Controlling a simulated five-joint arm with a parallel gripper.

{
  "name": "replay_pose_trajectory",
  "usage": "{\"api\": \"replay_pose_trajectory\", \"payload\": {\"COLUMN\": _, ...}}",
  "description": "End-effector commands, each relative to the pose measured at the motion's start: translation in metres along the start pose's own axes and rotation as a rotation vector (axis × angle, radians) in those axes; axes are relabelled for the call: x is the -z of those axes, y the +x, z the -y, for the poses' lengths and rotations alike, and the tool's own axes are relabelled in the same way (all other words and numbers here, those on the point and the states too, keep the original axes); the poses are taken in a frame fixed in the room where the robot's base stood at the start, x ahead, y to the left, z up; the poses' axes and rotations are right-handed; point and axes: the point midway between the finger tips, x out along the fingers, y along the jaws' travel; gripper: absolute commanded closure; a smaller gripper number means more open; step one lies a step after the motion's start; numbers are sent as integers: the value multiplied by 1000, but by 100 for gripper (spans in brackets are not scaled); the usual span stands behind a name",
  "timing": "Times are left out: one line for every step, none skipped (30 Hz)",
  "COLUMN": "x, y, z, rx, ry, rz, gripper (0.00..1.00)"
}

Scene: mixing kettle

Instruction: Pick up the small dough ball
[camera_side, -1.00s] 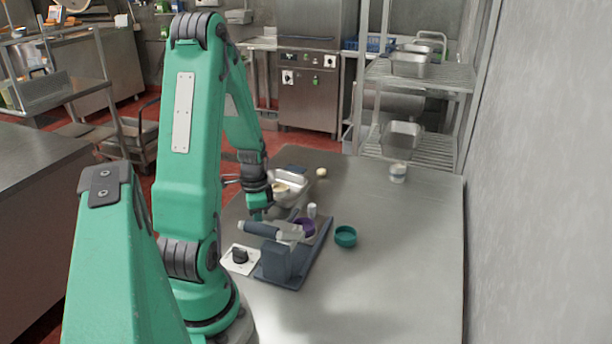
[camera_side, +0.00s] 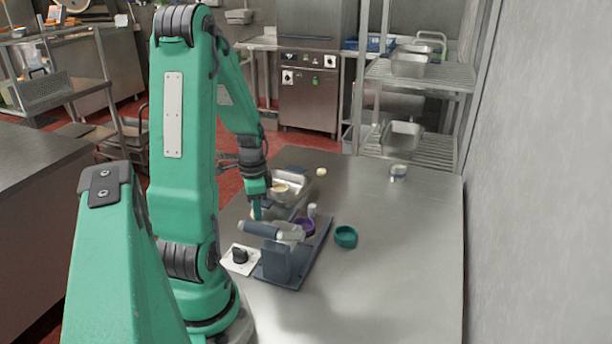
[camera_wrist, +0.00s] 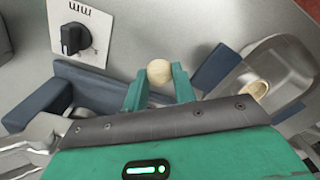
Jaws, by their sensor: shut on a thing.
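The small dough ball (camera_wrist: 159,72) is pale and round. In the wrist view it sits between the two green fingertips of my gripper (camera_wrist: 158,88), which is shut on it. In the side view my gripper (camera_side: 257,211) is near the left edge of the steel table, beside the metal pan. The ball is hard to make out there. Another pale ball (camera_side: 321,172) lies on the table behind the pan.
A metal pan (camera_side: 300,186) with something beige inside stands beside my gripper; it also shows in the wrist view (camera_wrist: 290,62). The table's right side is mostly clear.

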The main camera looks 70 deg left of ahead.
Motion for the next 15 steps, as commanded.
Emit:
{"api": "replay_pose_trajectory", "payload": {"x": 0, "y": -8, "z": 1, "rx": 4, "ry": 0, "rz": -2, "gripper": 94}}
{"api": "replay_pose_trajectory", "payload": {"x": 0, "y": -12, "z": 1, "rx": 4, "ry": 0, "rz": -2, "gripper": 94}}
{"api": "replay_pose_trajectory", "payload": {"x": 0, "y": -17, "z": 1, "rx": 5, "ry": 0, "rz": -2, "gripper": 94}}
{"api": "replay_pose_trajectory", "payload": {"x": 0, "y": -21, "z": 1, "rx": 5, "ry": 0, "rz": -2, "gripper": 94}}
{"api": "replay_pose_trajectory", "payload": {"x": 0, "y": -25, "z": 1, "rx": 5, "ry": 0, "rz": -2, "gripper": 94}}
{"api": "replay_pose_trajectory", "payload": {"x": 0, "y": -30, "z": 1, "rx": 5, "ry": 0, "rz": -2, "gripper": 94}}
{"api": "replay_pose_trajectory", "payload": {"x": 0, "y": -34, "z": 1, "rx": 4, "ry": 0, "rz": -2, "gripper": 94}}
{"api": "replay_pose_trajectory", "payload": {"x": 0, "y": -37, "z": 1, "rx": 4, "ry": 0, "rz": -2, "gripper": 94}}
{"api": "replay_pose_trajectory", "payload": {"x": 0, "y": -42, "z": 1, "rx": 4, "ry": 0, "rz": -2, "gripper": 94}}
{"api": "replay_pose_trajectory", "payload": {"x": 0, "y": -44, "z": 1, "rx": 3, "ry": 0, "rz": -1, "gripper": 94}}
{"api": "replay_pose_trajectory", "payload": {"x": 0, "y": -47, "z": 1, "rx": 2, "ry": 0, "rz": -1, "gripper": 94}}
{"api": "replay_pose_trajectory", "payload": {"x": 0, "y": -50, "z": 1, "rx": 3, "ry": 0, "rz": -1, "gripper": 94}}
{"api": "replay_pose_trajectory", "payload": {"x": 0, "y": -52, "z": 1, "rx": 2, "ry": 0, "rz": -1, "gripper": 94}}
{"api": "replay_pose_trajectory", "payload": {"x": 0, "y": -54, "z": 0, "rx": 2, "ry": 0, "rz": -1, "gripper": 94}}
{"api": "replay_pose_trajectory", "payload": {"x": 0, "y": -55, "z": 0, "rx": 1, "ry": 0, "rz": -1, "gripper": 94}}
